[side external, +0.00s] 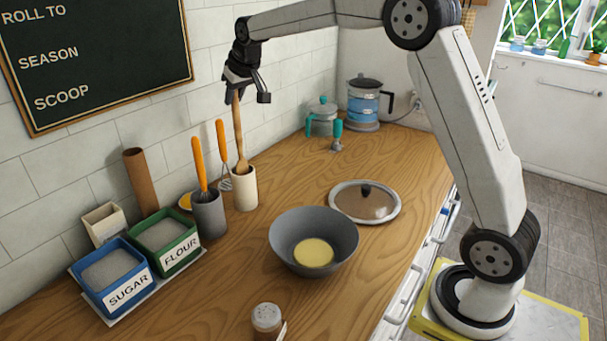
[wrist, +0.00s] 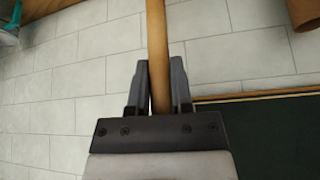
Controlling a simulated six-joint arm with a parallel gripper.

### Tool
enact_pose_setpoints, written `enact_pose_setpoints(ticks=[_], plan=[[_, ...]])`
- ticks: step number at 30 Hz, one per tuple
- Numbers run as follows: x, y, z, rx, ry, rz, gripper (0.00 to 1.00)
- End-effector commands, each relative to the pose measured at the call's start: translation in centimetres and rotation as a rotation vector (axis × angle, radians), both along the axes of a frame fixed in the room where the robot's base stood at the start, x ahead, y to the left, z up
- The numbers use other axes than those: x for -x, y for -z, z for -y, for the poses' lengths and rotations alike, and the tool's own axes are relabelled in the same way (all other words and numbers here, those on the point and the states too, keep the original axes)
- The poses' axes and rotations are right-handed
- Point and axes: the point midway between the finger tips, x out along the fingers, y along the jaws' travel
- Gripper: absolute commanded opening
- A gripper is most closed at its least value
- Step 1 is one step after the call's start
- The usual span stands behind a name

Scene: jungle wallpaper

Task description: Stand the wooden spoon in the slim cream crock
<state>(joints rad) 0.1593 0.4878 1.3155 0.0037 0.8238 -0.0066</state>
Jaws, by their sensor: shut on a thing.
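The wooden spoon (side external: 238,130) is upright in the side external view, its bowl end at the mouth of the slim cream crock (side external: 244,189). The bowl's lower part seems to be just inside the crock's rim; how deep is hidden. My gripper (side external: 241,90) is shut on the top of the spoon's handle, above the crock. In the wrist view, the spoon handle (wrist: 157,45) runs between the two fingers of my gripper (wrist: 159,75). The crock does not show in the wrist view.
A grey crock (side external: 208,215) with orange-handled tools stands close left of the cream crock. Blue sugar (side external: 108,275) and green flour (side external: 165,240) bins are further left. A grey bowl (side external: 314,240) and a glass lid (side external: 365,202) lie to the right. The tiled wall is close behind.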

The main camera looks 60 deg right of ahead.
Motion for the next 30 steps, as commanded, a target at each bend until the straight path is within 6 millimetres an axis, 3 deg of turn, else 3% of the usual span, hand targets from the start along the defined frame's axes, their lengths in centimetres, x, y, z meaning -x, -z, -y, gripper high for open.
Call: enact_pose_setpoints(ticks=[15, 30], plan=[[0.0, 2.8, 0.0, 0.000, 0.000, -0.001, 0.00], [0.0, 3.3, 0.0, 0.000, 0.000, 0.000, 0.00]])
